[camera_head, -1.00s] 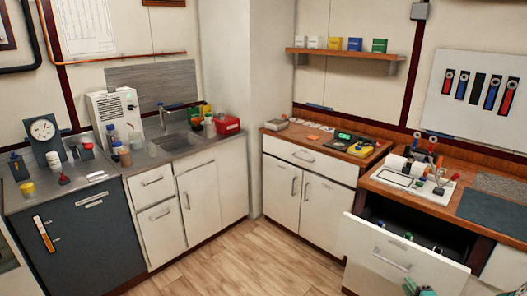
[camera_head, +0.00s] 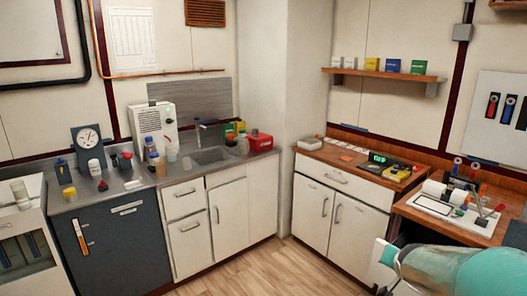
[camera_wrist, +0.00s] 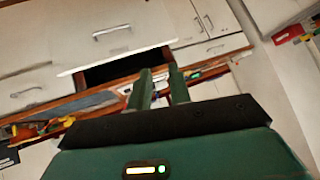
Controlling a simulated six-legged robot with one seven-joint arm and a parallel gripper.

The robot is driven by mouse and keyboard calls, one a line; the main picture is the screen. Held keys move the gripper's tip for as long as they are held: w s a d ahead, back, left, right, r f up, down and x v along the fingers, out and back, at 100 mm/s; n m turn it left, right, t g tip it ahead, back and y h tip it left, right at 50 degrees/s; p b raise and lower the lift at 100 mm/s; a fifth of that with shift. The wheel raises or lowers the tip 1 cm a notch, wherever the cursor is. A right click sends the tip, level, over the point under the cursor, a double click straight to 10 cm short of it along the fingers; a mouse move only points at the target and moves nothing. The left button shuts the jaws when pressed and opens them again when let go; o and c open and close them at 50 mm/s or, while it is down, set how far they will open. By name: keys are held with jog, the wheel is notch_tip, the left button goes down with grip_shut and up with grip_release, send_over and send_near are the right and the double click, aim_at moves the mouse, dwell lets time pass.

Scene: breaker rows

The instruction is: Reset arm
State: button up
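My gripper (camera_wrist: 161,78) shows in the wrist view, with its two green fingers apart and nothing visible between them. Behind the fingers are white cabinet fronts, a dark opening (camera_wrist: 125,66) and a wooden counter edge, all tilted. In the head view, my teal arm (camera_head: 450,272) fills the lower right corner and covers part of the right-hand counter unit. My gripper's fingers cannot be made out clearly there.
The wooden counter (camera_head: 330,153) carries a yellow device and small items. A white tray (camera_head: 450,212) lies farther right. A steel sink counter (camera_head: 140,183) with bottles and a dial gauge (camera_head: 88,138) stands left. The wooden floor (camera_head: 270,270) between is clear.

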jog(key=s+a+r+n+g+y, duration=0.1)
jog(key=s+a+r+n+y, duration=0.1)
jog(key=s+a, duration=0.8)
jog(key=s+a+r+n+g+y, duration=0.2)
jog(key=s+a+n, duration=0.4)
jog(key=s+a, duration=0.4)
jog(key=shift+s+r, duration=0.9)
jog(key=shift+s, duration=0.2)
jog(key=o, duration=0.4)
jog(key=shift+c, duration=0.2)
jog(key=shift+d, duration=0.1)
jog(key=shift+d, duration=0.15)
